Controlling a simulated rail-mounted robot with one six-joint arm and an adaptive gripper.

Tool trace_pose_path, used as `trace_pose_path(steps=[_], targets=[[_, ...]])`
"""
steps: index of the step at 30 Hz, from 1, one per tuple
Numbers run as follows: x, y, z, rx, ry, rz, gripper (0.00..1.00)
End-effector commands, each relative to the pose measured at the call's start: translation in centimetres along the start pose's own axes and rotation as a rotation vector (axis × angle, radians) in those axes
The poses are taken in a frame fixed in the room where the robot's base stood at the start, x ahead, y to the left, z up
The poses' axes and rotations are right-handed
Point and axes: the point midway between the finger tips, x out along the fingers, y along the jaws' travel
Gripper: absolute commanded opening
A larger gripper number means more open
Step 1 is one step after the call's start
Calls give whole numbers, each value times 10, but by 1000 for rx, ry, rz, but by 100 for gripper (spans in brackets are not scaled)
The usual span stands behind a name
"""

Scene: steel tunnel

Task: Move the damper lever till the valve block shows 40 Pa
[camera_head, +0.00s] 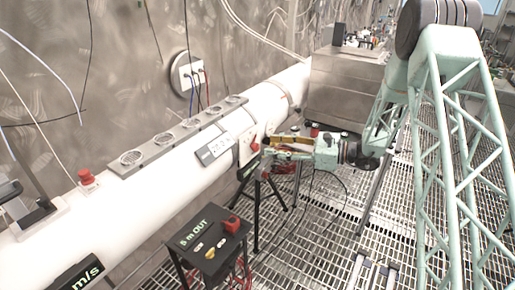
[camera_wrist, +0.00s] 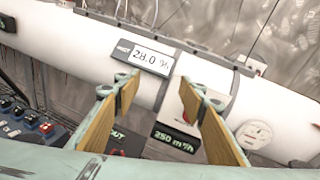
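My gripper (camera_wrist: 160,95) is open, its two wood-coloured fingers apart with nothing between the tips. In the head view my gripper (camera_head: 264,148) is close to the white pipe (camera_head: 190,170), beside a small red part (camera_head: 254,146). A red part (camera_wrist: 187,102) also shows in the wrist view, partly behind the right finger; I cannot tell whether it is the damper lever. A grey display (camera_wrist: 146,55) on the pipe reads 28.0 %; it also shows in the head view (camera_head: 214,149). A black display (camera_wrist: 175,140) reads 250 m³/h. I see no Pa reading.
A black stand (camera_head: 210,240) marked "5 m OUT" with a red knob stands before the pipe. A grey rail (camera_head: 178,137) with several round openings lies along the pipe. A red button (camera_head: 86,176) is at left. Steel cabinets (camera_head: 345,85) stand behind.

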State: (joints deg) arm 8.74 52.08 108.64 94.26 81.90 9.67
Motion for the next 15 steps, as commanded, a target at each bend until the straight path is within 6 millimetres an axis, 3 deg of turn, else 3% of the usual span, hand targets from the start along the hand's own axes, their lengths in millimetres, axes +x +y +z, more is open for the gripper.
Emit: trace_pose_path(steps=[15], targets=[[-7, -55, -99, 149, -74, -190, 38]])
